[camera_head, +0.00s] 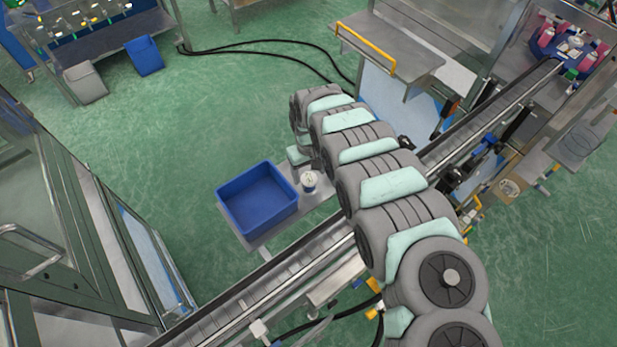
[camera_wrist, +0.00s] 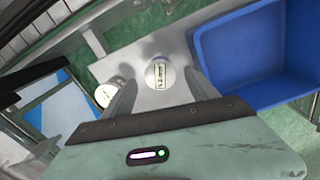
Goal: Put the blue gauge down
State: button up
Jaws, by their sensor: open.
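My gripper (camera_wrist: 162,88) is open in the wrist view, over a grey metal plate (camera_wrist: 145,48). A round pale silver piece with a small rectangular marked face (camera_wrist: 160,74) sits between the two fingers, with a gap to the right finger. A white-faced round gauge (camera_wrist: 106,93) stands just left of the left finger.
A blue bin (camera_head: 226,193) stands beside the gauge on the plate; it also shows at the right of the wrist view (camera_wrist: 205,50). A conveyor (camera_head: 255,290) runs close by, under my arm. Machine frames stand at left and upper right, with green floor between.

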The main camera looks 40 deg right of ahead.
aim_at(309, 178)
jog(key=shift+r, duration=2.95)
